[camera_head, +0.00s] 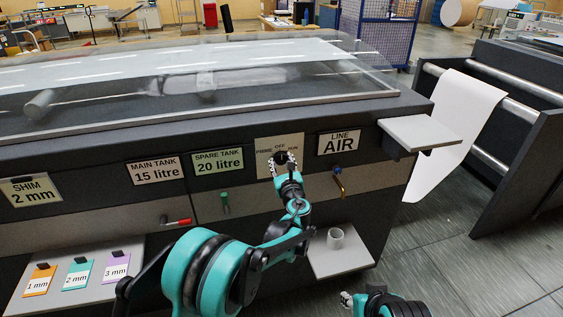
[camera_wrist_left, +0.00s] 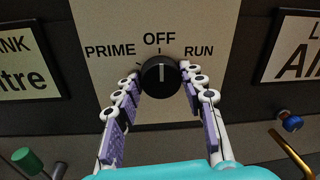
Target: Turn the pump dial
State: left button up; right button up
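The pump dial (camera_wrist_left: 161,76) is a round black knob on a light plate (camera_wrist_left: 160,114) marked PRIME, OFF and RUN. Its white pointer line is upright, toward OFF. In the head view the dial (camera_head: 281,157) is partly covered by my left gripper (camera_head: 284,163). In the left wrist view my left gripper (camera_wrist_left: 163,92) is open, with one finger on each side of the dial's lower half. The fingertips are close to the dial's sides; I cannot tell if they touch. My right gripper (camera_head: 346,299) shows only in part at the bottom edge of the head view.
A green-handled valve (camera_head: 225,202) is left of the dial. A brass lever with a blue knob (camera_head: 338,178) is right of it. A red-handled lever (camera_head: 177,222) sits lower left. A small shelf (camera_head: 352,258) holding a grey cup (camera_head: 335,238) is below.

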pick_arm(q)
jog(key=shift+n, duration=0.3)
jog(key=shift+c, duration=0.3)
jog(key=n, duration=0.5)
jog(key=shift+f+b, duration=0.1)
jog(key=shift+b, duration=0.25)
jog(key=n, duration=0.6)
jog(key=shift+n+t+y, duration=0.3)
jog(key=shift+t+y, duration=0.1)
jog(key=o, duration=1.2)
jog(key=shift+c, duration=0.2)
jog(key=r+v, duration=0.1)
jog(key=v, duration=1.1)
jog(key=shift+f, duration=0.5)
